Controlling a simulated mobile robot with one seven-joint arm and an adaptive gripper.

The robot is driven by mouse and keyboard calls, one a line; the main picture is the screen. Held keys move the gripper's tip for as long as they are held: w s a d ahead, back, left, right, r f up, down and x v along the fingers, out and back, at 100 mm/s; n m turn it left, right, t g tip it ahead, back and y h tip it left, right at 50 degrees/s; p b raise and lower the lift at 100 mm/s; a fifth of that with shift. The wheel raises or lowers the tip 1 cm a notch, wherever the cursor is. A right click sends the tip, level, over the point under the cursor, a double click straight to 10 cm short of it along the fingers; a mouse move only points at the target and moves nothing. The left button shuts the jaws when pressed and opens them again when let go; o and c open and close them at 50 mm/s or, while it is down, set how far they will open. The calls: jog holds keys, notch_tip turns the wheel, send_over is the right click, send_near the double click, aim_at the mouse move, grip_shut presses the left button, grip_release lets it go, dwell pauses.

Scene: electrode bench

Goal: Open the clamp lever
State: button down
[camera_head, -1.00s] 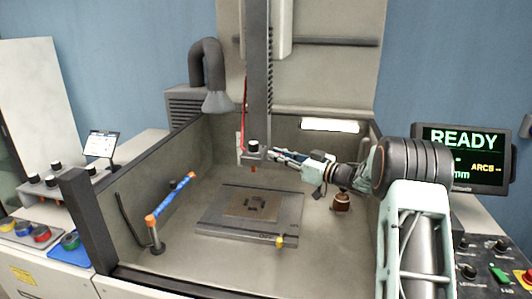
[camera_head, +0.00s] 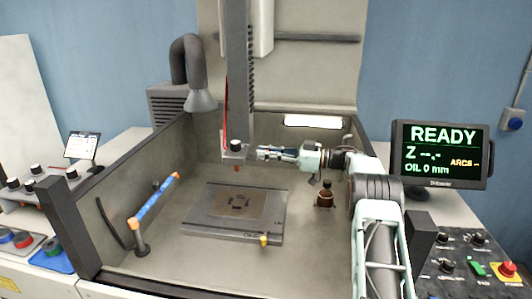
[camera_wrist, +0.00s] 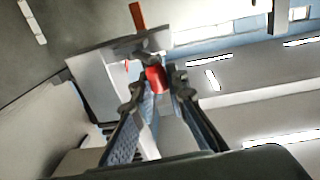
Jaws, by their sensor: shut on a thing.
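The clamp head (camera_head: 236,150) is a grey block with a black knob on top, at the lower end of the vertical column. A short orange-red piece (camera_head: 237,168) hangs below it; a similar piece shows at the top of the wrist view (camera_wrist: 138,18). My gripper (camera_head: 260,153) reaches in from the right, beside the block. In the wrist view its fingertips (camera_wrist: 153,80) are shut on a red lever (camera_wrist: 155,78) in front of the grey block (camera_wrist: 95,85). In the head view the fingers hide the lever.
A flat plate (camera_head: 206,221) with a small yellow knob lies on the tank floor below. A blue-and-orange jointed tube (camera_head: 160,200) stands at left. The tank walls (camera_head: 125,165) surround the work area.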

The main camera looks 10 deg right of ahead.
jog(key=shift+w+r+n+g, duration=0.1)
jog(key=shift+n+g, duration=0.2)
dwell(0.4)
jog(key=c, duration=1.9)
grip_release()
notch_tip(320, 180, up, 10)
jog(key=shift+f, duration=0.1)
jog(key=shift+c, duration=0.4)
